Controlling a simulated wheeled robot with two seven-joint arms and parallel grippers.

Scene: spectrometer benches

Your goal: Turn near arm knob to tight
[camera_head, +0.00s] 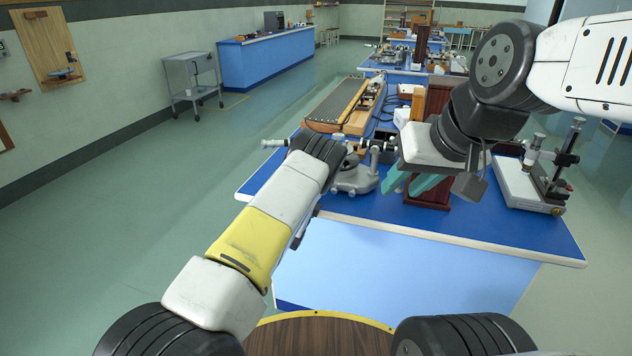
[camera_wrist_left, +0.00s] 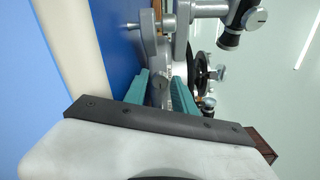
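The grey metal spectrometer (camera_head: 357,177) stands on the blue bench, partly hidden behind my left wrist in the head view. In the left wrist view, its grey arm (camera_wrist_left: 182,45) runs close beyond my left gripper (camera_wrist_left: 160,84). The two teal fingers are apart, and a small silver knob (camera_wrist_left: 161,76) shows between their tips. I see no clear contact, and I cannot tell if this is the near arm knob. Another silver knob (camera_wrist_left: 257,19) is at upper right. My right gripper (camera_head: 409,183) is open and empty, right of the spectrometer, with teal fingers pointing down-left.
The blue bench (camera_head: 480,225) has a long ribbed wooden apparatus (camera_head: 338,104) behind the spectrometer. A dark wooden stand (camera_head: 428,192) is behind my right gripper. A white-based instrument (camera_head: 520,186) stands at right. A grey cart (camera_head: 192,80) is far left; the floor between is clear.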

